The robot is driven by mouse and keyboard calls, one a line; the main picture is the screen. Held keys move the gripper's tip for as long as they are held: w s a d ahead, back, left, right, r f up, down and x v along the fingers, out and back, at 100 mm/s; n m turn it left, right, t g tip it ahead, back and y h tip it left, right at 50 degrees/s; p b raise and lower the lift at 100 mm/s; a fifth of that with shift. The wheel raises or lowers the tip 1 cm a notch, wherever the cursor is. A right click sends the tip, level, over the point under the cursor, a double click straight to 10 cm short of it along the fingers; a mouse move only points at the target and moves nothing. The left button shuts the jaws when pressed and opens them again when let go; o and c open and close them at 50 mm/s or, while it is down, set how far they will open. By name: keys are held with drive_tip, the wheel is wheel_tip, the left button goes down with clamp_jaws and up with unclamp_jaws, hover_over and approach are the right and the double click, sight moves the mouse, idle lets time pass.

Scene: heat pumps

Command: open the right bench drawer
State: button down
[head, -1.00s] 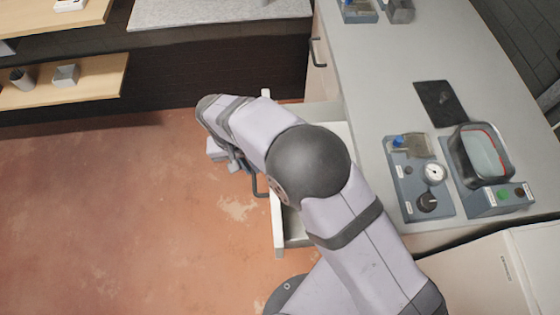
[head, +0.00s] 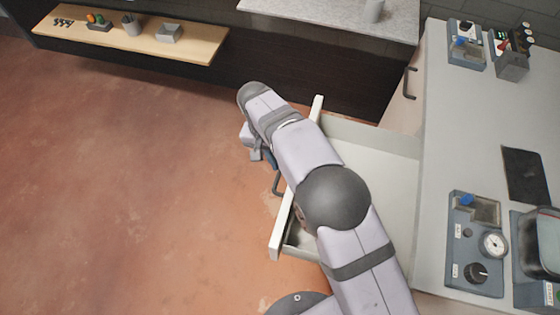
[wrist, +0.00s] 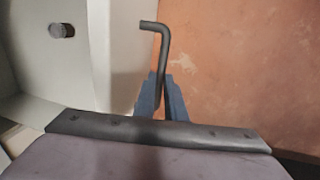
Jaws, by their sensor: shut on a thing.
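In the head view my arm covers the middle of the drawer front, and the fingertips are mostly hidden behind my wrist.
The grey bench top (head: 450,130) carries a gauge panel (head: 476,245), a dark mat (head: 526,175) and small devices. Another handle (head: 409,84) is on the bench front. A wooden shelf (head: 190,40) stands at the back left. The reddish floor (head: 120,190) is clear.

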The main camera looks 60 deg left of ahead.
drive_tip(key=c, duration=1.8)
unclamp_jaws()
drive_tip(key=shift+s+a+r+b, duration=0.15)
drive_tip(key=shift+a+r+b, duration=0.05)
drive_tip(key=shift+r, duration=1)
drive_tip(key=shift+s+a+r+b, duration=0.15)
drive_tip(key=shift+s+r, duration=0.05)
drive_tip(key=shift+r, duration=1.05)
drive_tip(key=shift+s+a+r+b, duration=0.15)
drive_tip(key=shift+a+r+b, duration=0.05)
drive_tip(key=shift+r, duration=1)
drive_tip(key=shift+w, duration=0.1)
